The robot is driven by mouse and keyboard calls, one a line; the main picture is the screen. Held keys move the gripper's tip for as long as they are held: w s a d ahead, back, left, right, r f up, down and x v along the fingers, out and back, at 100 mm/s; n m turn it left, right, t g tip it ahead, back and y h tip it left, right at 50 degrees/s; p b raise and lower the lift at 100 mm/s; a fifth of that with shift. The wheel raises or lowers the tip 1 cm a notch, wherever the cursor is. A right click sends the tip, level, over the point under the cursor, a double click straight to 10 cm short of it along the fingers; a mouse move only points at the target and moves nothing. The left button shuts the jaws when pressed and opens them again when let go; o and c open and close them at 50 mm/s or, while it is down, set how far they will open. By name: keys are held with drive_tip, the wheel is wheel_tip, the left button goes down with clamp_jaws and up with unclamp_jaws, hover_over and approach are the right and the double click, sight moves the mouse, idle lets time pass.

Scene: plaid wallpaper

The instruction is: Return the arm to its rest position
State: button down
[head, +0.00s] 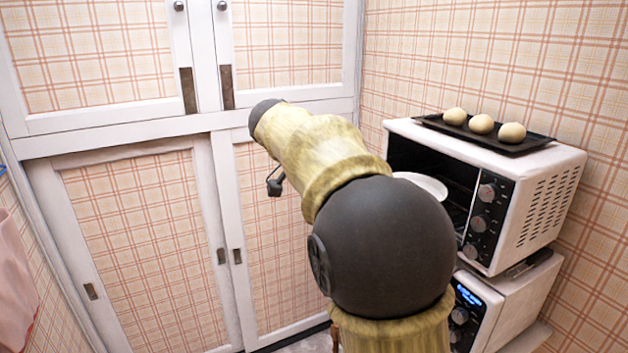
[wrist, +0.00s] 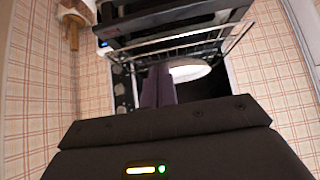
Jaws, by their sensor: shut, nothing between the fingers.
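My arm (head: 318,150) is raised and bent in the middle of the head view, with yellow covers and a dark round joint. It extends up and to the left, in front of the cupboard doors. My gripper (wrist: 160,68) shows in the wrist view as two dark fingers close together, shut and empty. In the head view the fingers cannot be made out; a small dark part (head: 275,184) hangs below the arm's far end. In the wrist view the fingertips overlap the near side of a white plate (wrist: 190,72); I cannot tell the distance between them.
A white oven (head: 550,190) stands open at the right, with a white plate (head: 428,184) at its opening. A dark tray (head: 540,143) with three buns lies on top. Another appliance (head: 515,305) is below. White cupboards (head: 130,120) fill the back. A pink cloth (head: 14,285) hangs left.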

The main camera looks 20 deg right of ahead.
drive_tip(key=s+a+f+n+y, duration=0.2)
drive_tip(key=s+f+n, duration=0.3)
drive_tip(key=f, duration=0.4)
drive_tip(key=s+a+f+n+y, duration=0.3)
drive_tip(key=s+a+f+n, duration=0.1)
drive_tip(key=f, duration=0.5)
drive_tip(key=s+a+f+n+t+y, duration=0.1)
drive_tip(key=s+a+f+n+y, duration=0.1)
drive_tip(key=s+f+n, duration=0.5)
wheel_tip(320, 180, down, 3)
drive_tip(key=shift+s+a+r+y, duration=0.1)
drive_tip(key=shift+s+a+y, duration=0.3)
drive_tip(key=shift+s+y, duration=0.25)
